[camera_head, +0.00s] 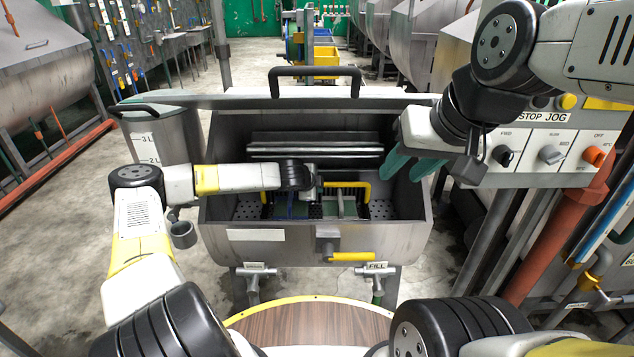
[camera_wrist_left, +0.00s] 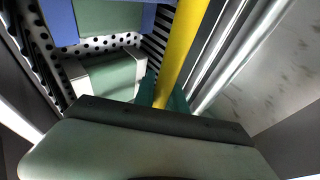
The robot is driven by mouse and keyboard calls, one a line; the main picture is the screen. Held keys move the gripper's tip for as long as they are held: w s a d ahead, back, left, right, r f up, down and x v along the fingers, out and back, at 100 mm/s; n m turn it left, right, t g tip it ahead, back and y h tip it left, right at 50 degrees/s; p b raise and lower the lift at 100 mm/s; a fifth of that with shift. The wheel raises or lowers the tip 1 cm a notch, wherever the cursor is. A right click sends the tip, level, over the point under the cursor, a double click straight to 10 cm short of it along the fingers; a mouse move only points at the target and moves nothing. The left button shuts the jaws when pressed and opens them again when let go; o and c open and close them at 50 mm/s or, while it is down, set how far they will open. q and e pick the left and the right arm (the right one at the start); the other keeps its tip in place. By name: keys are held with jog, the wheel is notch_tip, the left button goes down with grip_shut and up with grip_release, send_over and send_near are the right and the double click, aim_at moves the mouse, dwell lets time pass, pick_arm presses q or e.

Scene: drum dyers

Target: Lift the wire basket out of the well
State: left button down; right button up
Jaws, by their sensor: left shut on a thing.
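The open steel well (camera_head: 245,212) stands in front of me, its lid raised behind it. The wire basket (camera_head: 316,211) sits low inside, largely covered by my left arm. Its yellow handle (camera_head: 362,190) shows at the right of my left gripper (camera_head: 318,188). In the left wrist view the yellow handle (camera_wrist_left: 184,50) runs between the fingers of my left gripper (camera_wrist_left: 160,98), which are shut on it. My right gripper (camera_head: 411,166) hangs over the well's right rim, its teal fingers apart with nothing seen between them.
A control panel (camera_head: 550,150) with knobs stands close on the right, near my right arm. A steel bucket (camera_head: 165,130) stands left of the well. A round wooden top (camera_head: 310,325) lies in front. Open floor lies at the left.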

pick_arm(q)
notch_tip(320, 180, up, 11)
jog(key=shift+f, duration=0.2)
dwell(0.4)
jog(key=shift+s, duration=0.15)
